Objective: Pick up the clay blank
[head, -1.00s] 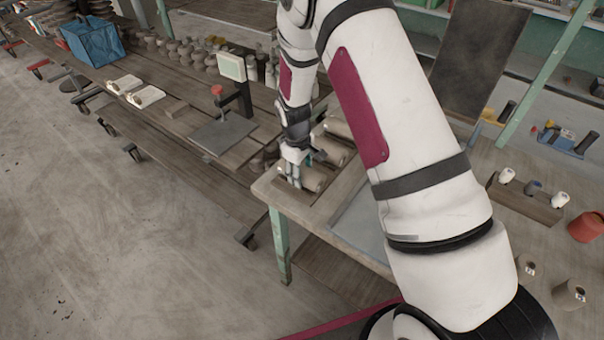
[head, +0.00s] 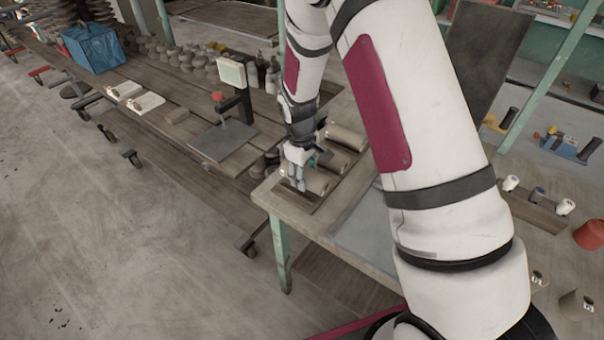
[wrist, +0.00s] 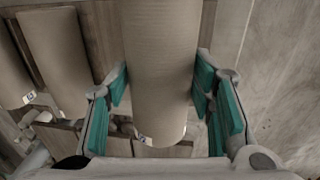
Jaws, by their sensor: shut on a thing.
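The clay blank (head: 319,182) is a tan-grey cylinder at the near end of a row on the worktable. My gripper (head: 297,179) points down at its left end. In the wrist view the blank (wrist: 160,65) runs between the teal finger pads of my gripper (wrist: 162,88), which is shut on its sides. A small label shows at the blank's lower end. I cannot tell whether there is a gap below it. Two similar blanks lie beside it, one behind it (head: 335,161) and one farther back (head: 346,137).
The wooden worktable (head: 292,227) has a grey panel (head: 365,222) right of the blanks. A low bench at left carries a scale with a screen (head: 232,74) and a dark plate (head: 224,139). Spools (head: 564,207) and a terracotta pot (head: 590,233) stand at right.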

